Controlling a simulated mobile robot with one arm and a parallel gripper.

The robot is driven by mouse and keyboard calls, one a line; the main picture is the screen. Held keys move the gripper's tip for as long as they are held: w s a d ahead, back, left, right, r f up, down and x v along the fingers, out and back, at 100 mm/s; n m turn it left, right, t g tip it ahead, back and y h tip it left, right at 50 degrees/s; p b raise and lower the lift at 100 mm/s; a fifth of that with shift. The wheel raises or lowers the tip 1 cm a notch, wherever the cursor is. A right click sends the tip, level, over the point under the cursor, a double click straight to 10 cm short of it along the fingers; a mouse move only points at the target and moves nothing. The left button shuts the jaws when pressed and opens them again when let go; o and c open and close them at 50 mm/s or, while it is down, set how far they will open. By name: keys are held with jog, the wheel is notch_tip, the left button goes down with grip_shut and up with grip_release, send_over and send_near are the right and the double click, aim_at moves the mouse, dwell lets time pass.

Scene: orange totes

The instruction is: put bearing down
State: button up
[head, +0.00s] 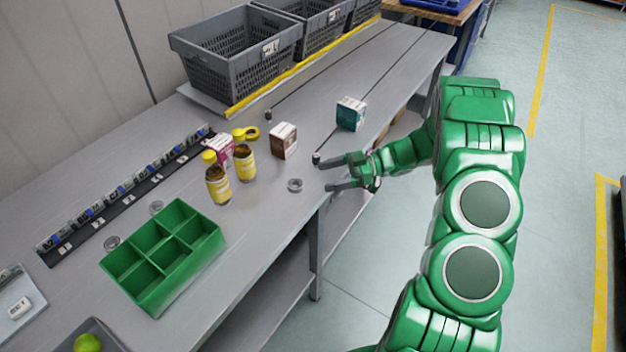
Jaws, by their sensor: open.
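A small grey ring-shaped bearing (295,185) lies flat on the grey table near its front edge. Two similar grey rings lie farther left, one (156,207) behind the green divided tray and one (112,242) at the tray's left corner. My gripper (322,174) is open at the table's front edge, just right of the nearest bearing and apart from it. Nothing shows between its fingers.
The green compartment tray (205,212) looks empty. Yellow-labelled jars (218,187), a brown-and-white box (284,141) and a teal box (350,114) stand on the table (262,217). Grey crates (238,62) line the back. Table around the nearest bearing is clear.

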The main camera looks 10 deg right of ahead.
dwell(0.3)
notch_tip(320, 180, up, 13)
jog(key=w+r+m+t+h, duration=0.3)
jog(key=w+t+h, duration=0.1)
jog(key=w, duration=0.4)
jog(key=w+a+r+m+t+h, duration=0.1)
jog(key=w+r+m+t+h, duration=0.3)
jog(key=w, duration=0.4)
jog(key=w+r+m+t+h, duration=0.25)
jog(key=w+t+h, duration=0.2)
jog(key=w, duration=0.25)
jog(key=m+g+h, duration=0.4)
jog(key=m+g, duration=0.5)
jog(key=m, duration=0.2)
send_over(295, 184)
jog(key=s, duration=0.3)
notch_tip(295, 184, down, 10)
jog(key=r, duration=0.1)
jog(key=shift+g, duration=0.25)
jog(key=shift+s+x, duration=0.2)
jog(key=shift+x, duration=3.1)
jog(key=shift+s+x, duration=0.2)
jog(key=shift+x, duration=3.1)
jog(key=shift+a+f, duration=0.15)
